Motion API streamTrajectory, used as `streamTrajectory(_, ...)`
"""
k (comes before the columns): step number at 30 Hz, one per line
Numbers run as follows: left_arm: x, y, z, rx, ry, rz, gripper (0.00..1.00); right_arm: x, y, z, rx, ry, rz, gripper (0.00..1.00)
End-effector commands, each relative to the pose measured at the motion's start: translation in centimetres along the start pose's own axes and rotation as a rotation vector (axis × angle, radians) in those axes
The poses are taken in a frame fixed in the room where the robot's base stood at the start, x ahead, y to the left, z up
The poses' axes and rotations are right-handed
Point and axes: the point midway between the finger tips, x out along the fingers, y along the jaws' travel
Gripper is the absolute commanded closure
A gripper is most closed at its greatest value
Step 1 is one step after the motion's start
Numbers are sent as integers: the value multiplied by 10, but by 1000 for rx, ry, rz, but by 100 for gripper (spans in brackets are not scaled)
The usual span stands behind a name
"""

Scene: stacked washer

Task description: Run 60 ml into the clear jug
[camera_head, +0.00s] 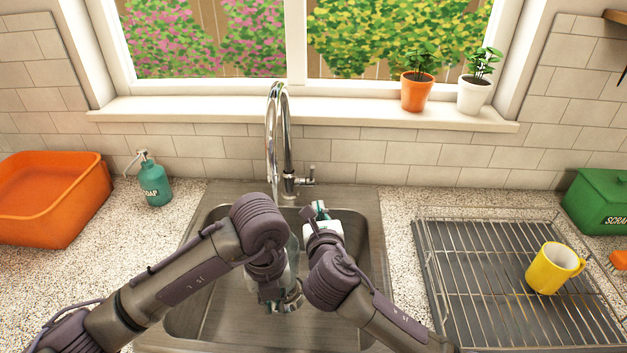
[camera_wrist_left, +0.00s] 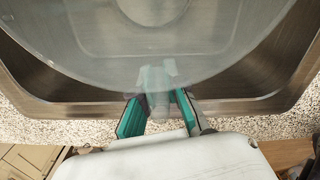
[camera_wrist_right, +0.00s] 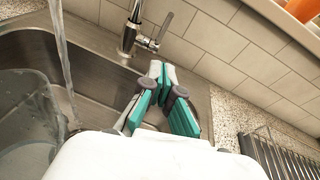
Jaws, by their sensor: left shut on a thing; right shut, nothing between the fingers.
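The clear jug (camera_wrist_left: 120,55) is over the sink (camera_wrist_left: 45,85). My left gripper (camera_wrist_left: 160,82) is shut on it, at the near side. In the head view my left arm hides most of the jug (camera_head: 293,250). In the right wrist view the jug (camera_wrist_right: 25,115) is at the left. A water stream (camera_wrist_right: 63,60) comes down at its right side; I cannot tell whether it lands inside. The chrome faucet (camera_head: 283,110) has a side lever (camera_head: 306,181). My right gripper (camera_wrist_right: 164,75) is shut and empty, below and apart from the lever (camera_wrist_right: 149,43).
A wire drying rack (camera_head: 470,270) with a yellow mug (camera_head: 553,268) stands right of the sink. An orange tub (camera_head: 50,200) and a teal soap bottle (camera_head: 154,182) are at the left. Two potted plants (camera_head: 417,92) stand on the sill. A green box (camera_head: 600,200) is far right.

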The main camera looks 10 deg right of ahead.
Motion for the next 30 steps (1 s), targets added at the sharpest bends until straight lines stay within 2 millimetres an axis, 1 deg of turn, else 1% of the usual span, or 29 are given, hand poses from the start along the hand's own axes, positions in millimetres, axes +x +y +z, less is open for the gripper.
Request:
streamTrajectory(1, 0, 0, 0, 0, -1, -1, 100, 12, 0, 1, 1, 0, -1, 100)
streamTrajectory(3, 0, 0, 0, 0, -1, -1, 100, 27, 0, 1, 2, 0, -2, 100)
streamTrajectory(9, 0, 0, 0, 0, -1, -1, 100, 68, 0, 1, 3, 0, -1, 100)
streamTrajectory(12, 0, 0, 0, 0, -1, -1, 100, 79, 1, 15, 4, -3, 1, 100)
streamTrajectory(18, 0, 0, 0, 0, -1, -1, 100, 91, 0, 27, 3, 0, 1, 100)
streamTrajectory(30, 0, 0, 0, 0, -1, -1, 100, 93, 0, 29, 3, 0, 1, 100)
